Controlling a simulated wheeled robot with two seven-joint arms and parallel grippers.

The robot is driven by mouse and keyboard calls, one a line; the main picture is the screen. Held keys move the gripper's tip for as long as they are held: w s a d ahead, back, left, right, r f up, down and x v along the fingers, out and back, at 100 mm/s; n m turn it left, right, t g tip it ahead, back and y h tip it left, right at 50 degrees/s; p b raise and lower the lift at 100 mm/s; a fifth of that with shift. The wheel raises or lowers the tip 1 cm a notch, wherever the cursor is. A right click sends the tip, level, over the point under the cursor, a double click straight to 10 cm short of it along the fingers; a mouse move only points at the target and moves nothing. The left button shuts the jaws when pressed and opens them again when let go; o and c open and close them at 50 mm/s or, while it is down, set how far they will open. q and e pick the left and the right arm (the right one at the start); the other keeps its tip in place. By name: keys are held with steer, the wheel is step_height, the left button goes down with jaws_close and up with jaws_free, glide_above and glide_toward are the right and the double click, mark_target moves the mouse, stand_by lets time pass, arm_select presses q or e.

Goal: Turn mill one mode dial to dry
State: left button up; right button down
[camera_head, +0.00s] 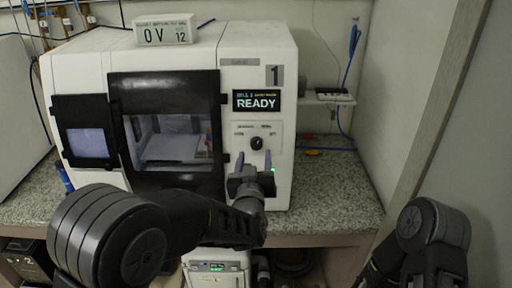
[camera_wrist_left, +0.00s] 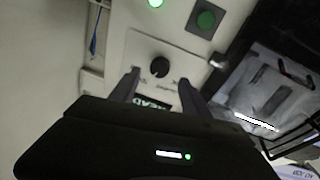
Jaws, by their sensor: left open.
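Mill one is the white machine (camera_head: 282,60) with a "1" plate and a READY display (camera_head: 256,101). Its mode dial (camera_head: 257,143) is a small black knob on the white panel below the display. It also shows in the left wrist view (camera_wrist_left: 160,67). The small labels around the dial are too blurred to read, and I cannot tell which one it points to. My left gripper (camera_head: 254,158) is open in front of the panel, its fingers spread to either side of the dial. In the wrist view its fingertips (camera_wrist_left: 158,76) look apart from the knob.
The mill's dark-framed window door (camera_head: 166,90) is left of the panel. A green button (camera_wrist_left: 205,18) shows near the dial. A white box sign (camera_head: 165,31) stands on top.

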mark_target(256, 146)
arm_select(q)
steer(key=shift+w+d+p, duration=0.15)
steer(key=shift+w+p, duration=0.4)
steer(key=shift+w, duration=1.8)
steer(key=shift+c, duration=0.3)
jaws_close()
